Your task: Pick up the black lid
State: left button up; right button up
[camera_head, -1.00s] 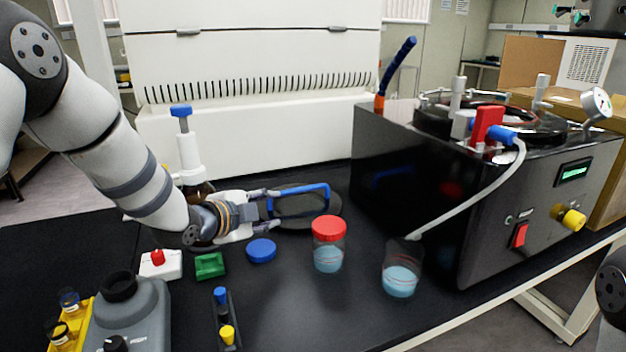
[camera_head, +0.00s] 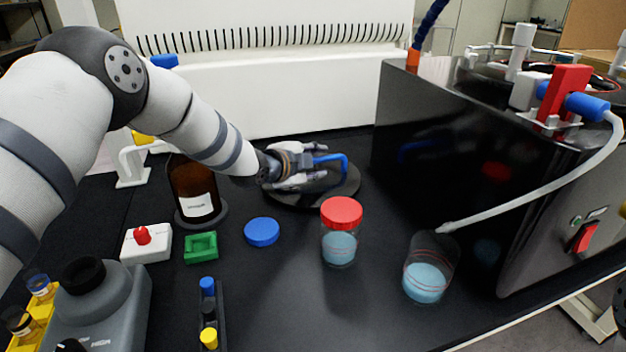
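A flat, round black disc, which looks like the black lid (camera_head: 342,188), lies on the dark bench in front of the white cabinet. My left gripper (camera_head: 332,171) reaches in from the left and lies low over it, hiding much of its middle and left side. A blue finger part shows on the gripper's far side and grey finger parts on its near side. I cannot tell whether the fingers touch or hold anything.
A brown bottle (camera_head: 195,190) stands left of the gripper. A blue cap (camera_head: 262,232), a green block (camera_head: 200,248), a red-lidded jar (camera_head: 341,243) and a beaker (camera_head: 424,282) stand in front. The black freeze dryer (camera_head: 450,150) is on the right.

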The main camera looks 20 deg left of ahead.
pick_arm(q)
jog(key=shift+r, duration=0.2)
grip_shut()
jog(key=shift+w+r, duration=0.1)
jog(key=shift+r, duration=0.1)
